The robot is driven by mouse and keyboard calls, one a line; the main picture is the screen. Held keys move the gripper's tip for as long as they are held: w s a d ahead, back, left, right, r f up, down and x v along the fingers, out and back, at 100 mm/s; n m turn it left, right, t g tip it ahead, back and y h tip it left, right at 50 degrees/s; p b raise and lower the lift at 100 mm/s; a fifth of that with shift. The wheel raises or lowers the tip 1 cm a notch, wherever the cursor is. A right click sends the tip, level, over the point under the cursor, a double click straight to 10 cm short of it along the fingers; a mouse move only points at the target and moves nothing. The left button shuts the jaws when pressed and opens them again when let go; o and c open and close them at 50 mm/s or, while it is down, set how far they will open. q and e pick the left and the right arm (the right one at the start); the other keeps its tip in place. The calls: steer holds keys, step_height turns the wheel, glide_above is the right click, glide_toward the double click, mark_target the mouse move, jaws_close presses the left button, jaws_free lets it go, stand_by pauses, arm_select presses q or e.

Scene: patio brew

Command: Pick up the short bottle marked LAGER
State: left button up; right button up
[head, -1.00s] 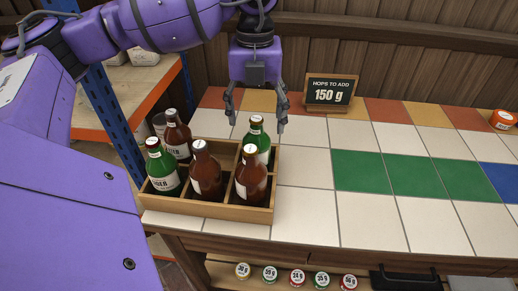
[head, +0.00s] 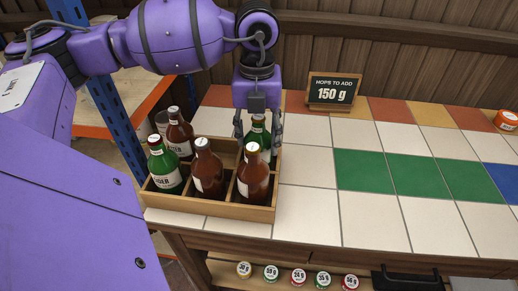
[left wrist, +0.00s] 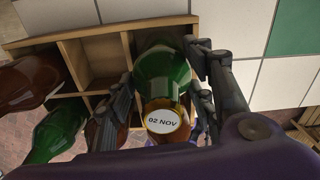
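A wooden crate (head: 225,212) with compartments stands on the tiled counter and holds several bottles. A green bottle (head: 258,134) stands in its back right compartment; its label is hidden. My left gripper (head: 258,138) is lowered over this bottle, one finger on each side. In the left wrist view the same green bottle (left wrist: 162,75) shows its cap, marked 02 NOV, between the spread fingers of my left gripper (left wrist: 160,105). I cannot tell whether the fingers touch it. No label reads clearly as LAGER. My right gripper is out of view.
A green bottle (head: 165,170) and brown bottles (head: 208,172) (head: 253,178) fill the front row; another brown bottle (head: 180,135) stands back left. A sign (head: 333,92) reads 150 g.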

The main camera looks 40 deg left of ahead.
arm_select(q)
jaws_close()
steer(key=shift+r, duration=0.1)
